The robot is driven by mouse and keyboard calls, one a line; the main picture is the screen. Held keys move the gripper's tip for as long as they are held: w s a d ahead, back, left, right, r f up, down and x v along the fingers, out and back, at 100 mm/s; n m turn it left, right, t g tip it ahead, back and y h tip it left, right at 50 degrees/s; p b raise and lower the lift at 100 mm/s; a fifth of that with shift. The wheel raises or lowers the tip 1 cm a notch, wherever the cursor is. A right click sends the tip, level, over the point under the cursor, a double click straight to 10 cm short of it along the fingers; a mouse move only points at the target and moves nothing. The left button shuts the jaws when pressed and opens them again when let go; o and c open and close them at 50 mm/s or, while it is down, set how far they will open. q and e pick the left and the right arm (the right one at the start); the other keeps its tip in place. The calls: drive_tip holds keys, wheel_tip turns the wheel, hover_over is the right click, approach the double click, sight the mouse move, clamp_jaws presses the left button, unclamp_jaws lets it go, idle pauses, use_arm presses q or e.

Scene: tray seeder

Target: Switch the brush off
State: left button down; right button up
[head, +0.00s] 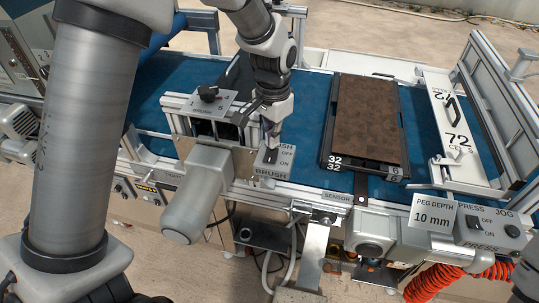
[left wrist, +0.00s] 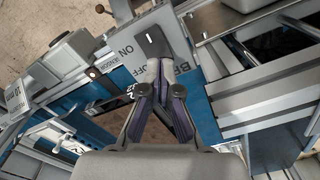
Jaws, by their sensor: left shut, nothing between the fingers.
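The brush switch box (head: 284,160) is a small grey panel marked BRUSH, with OFF above ON, at the front edge of the machine. My left gripper (head: 270,146) points down at it, shut and empty, with its tips at the switch. In the left wrist view the brush panel (left wrist: 128,62) lies just beyond the closed fingers (left wrist: 166,72). My right gripper is not in view.
A dark seed tray (head: 368,120) filled with brown soil sits on the blue belt (head: 308,104). A grey motor housing (head: 197,192) stands left of the brush box. The press and jog switch panel (head: 488,230) and peg depth sign (head: 432,214) are at the right.

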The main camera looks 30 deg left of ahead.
sight(272, 151)
use_arm(q)
drive_tip(key=shift+f+b, duration=0.4)
drive_tip(key=shift+f, duration=0.7)
idle(0.3)
drive_tip(key=shift+s, duration=0.1)
wheel_tip(272, 151, up, 2)
drive_tip(key=shift+r+p, duration=0.1)
drive_tip(key=shift+p, duration=1.1)
wheel_tip(272, 151, up, 2)
drive_tip(key=shift+r+p, duration=0.2)
drive_tip(key=shift+p, duration=1)
wheel_tip(272, 151, up, 3)
drive_tip(key=p, duration=0.2)
drive_tip(key=shift+f+p, duration=0.2)
drive_tip(key=shift+p, duration=0.2)
drive_tip(key=shift+f, duration=0.1)
